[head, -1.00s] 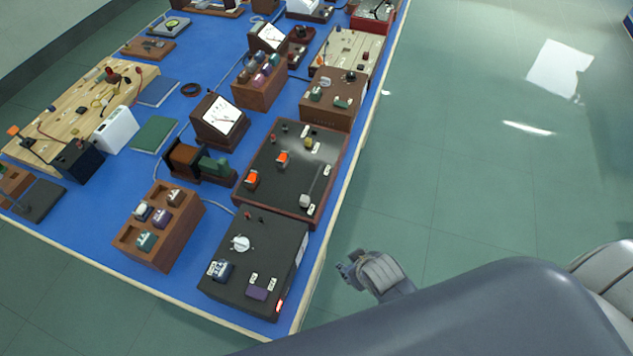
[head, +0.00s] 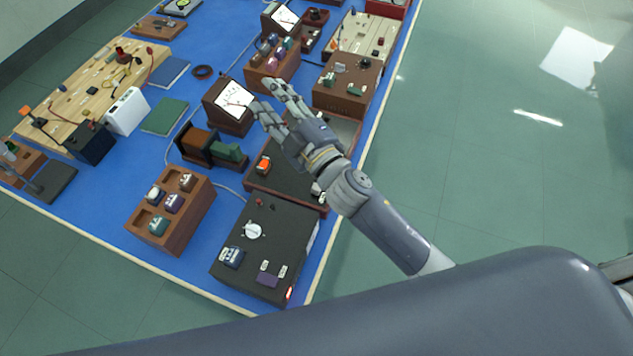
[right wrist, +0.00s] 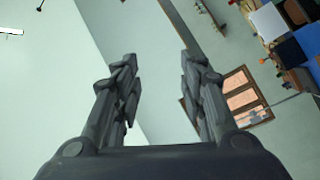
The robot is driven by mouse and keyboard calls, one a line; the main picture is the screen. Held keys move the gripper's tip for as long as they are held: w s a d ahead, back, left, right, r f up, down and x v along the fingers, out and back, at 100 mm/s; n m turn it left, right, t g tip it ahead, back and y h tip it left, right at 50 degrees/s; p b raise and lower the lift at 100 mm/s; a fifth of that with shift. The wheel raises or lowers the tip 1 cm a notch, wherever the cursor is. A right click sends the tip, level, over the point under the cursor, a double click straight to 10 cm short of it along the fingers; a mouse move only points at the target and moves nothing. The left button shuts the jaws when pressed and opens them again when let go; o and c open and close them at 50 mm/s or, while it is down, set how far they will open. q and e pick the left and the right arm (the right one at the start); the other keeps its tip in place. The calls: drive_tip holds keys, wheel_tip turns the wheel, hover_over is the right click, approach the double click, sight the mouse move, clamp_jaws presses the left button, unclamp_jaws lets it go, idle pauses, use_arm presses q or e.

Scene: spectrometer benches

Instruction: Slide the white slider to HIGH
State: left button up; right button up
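A dark panel (head: 285,180) in a brown wooden frame lies near the bench's right edge, with an orange knob (head: 263,165) on it. A small whitish slider knob (head: 316,188) shows at its right side, close beside my right forearm; its label is too small to read. My right gripper (head: 276,98) is above the far part of this panel, hiding much of it. Its two fingers are spread apart with nothing between them. In the right wrist view the gripper (right wrist: 159,62) is also open and empty. My left gripper is not in view.
A black box (head: 240,262) with a white dial stands nearer me. A brown meter (head: 228,118) stands just left of my gripper, and a brown box (head: 345,98) lies beyond. Open floor (head: 460,170) is to the right.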

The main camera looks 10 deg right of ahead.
drive_tip(key=s+a+r+n+g+y, duration=0.3)
drive_tip(key=a+n+g+y, duration=0.25)
drive_tip(key=a+n, duration=0.2)
drive_tip(key=s+a+r+n+g+y, duration=0.4)
drive_tip(key=a+n+y, duration=0.2)
drive_tip(key=n, duration=0.3)
drive_tip(key=s+a+f+n+g+h, duration=0.25)
drive_tip(key=s+f+n+g, duration=0.2)
drive_tip(key=n+g, duration=0.3)
drive_tip(key=n+h, duration=0.7)
drive_tip(key=h, duration=1)
hover_over(316, 186)
wheel_tip(316, 186, down, 15)
drive_tip(key=shift+g, duration=0.4)
wheel_tip(316, 186, down, 9)
drive_tip(key=p, duration=0.4)
drive_tip(key=shift+s, duration=0.15)
drive_tip(key=shift+f, duration=0.8)
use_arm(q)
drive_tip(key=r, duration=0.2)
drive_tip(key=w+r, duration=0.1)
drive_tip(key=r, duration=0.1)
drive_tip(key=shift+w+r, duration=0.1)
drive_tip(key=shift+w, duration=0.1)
use_arm(e)
clamp_jaws()
